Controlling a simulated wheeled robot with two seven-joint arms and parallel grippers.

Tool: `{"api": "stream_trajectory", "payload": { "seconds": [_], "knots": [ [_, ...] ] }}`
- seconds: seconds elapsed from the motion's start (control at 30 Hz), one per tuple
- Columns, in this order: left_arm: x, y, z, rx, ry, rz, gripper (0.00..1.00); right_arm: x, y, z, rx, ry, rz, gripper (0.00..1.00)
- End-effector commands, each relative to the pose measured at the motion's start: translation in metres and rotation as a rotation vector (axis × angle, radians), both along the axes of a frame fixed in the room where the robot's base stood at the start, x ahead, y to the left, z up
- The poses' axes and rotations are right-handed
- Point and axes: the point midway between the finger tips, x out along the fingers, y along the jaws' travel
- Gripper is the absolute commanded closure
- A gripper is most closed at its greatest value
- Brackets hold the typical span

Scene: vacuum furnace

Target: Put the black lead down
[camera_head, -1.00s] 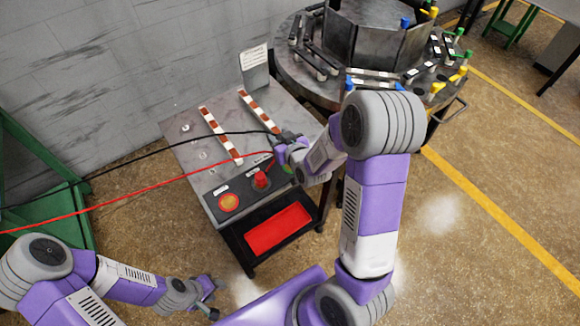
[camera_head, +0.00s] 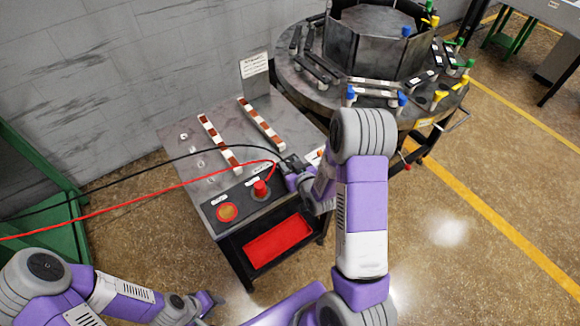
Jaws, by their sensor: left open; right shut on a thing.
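The black lead (camera_head: 190,153) runs from the left edge across the small metal table and ends at my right gripper (camera_head: 284,165). My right gripper is shut on the black lead, over the right side of the table near the control panel. The held end is mostly hidden by the gripper. My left gripper (camera_head: 213,299) is open and empty, low at the bottom, in front of the table and well away from the lead.
A yellow button (camera_head: 227,212), two striped bars (camera_head: 219,143) (camera_head: 261,123), an upright sign (camera_head: 254,77) and a red tray (camera_head: 278,241) are nearby. A round furnace table (camera_head: 350,92) stands behind right.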

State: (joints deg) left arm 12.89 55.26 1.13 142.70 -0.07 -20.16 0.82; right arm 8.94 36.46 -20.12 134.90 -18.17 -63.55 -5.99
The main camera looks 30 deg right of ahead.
Motion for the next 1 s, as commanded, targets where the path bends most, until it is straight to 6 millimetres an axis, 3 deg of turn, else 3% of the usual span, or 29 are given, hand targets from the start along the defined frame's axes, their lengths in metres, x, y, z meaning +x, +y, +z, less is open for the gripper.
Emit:
{"api": "stream_trajectory", "payload": {
  "seconds": [0.37,0.4,0.53,0.93,1.0],
  "knots": [
    [0.0,0.0,-0.0052,0.0,0.0,0.0,0.57,0.0006,-0.0002,-0.0033,0.0,-0.003,0.0,0.95],
    [0.0,0.0,-0.0043,0.0,0.0,0.0,0.57,0.0002,-0.0002,-0.0028,0.0,-0.002,0.0,0.54],
    [0.0001,-0.0001,-0.0036,0.0,0.0,0.0,0.57,0.0003,-0.0002,-0.0022,0.0,-0.002,0.0,0.34],
    [0.0,0.0,0.0018,0.0,0.0,0.0,0.57,0.0003,-0.0001,0.0023,0.0,-0.001,0.0,0.33],
    [0.0001,0.0,0.0022,0.0,0.0,0.0,0.57,-0.0077,-0.0002,0.0048,0.001,0.0,-0.003,0.33]
  ]
}}
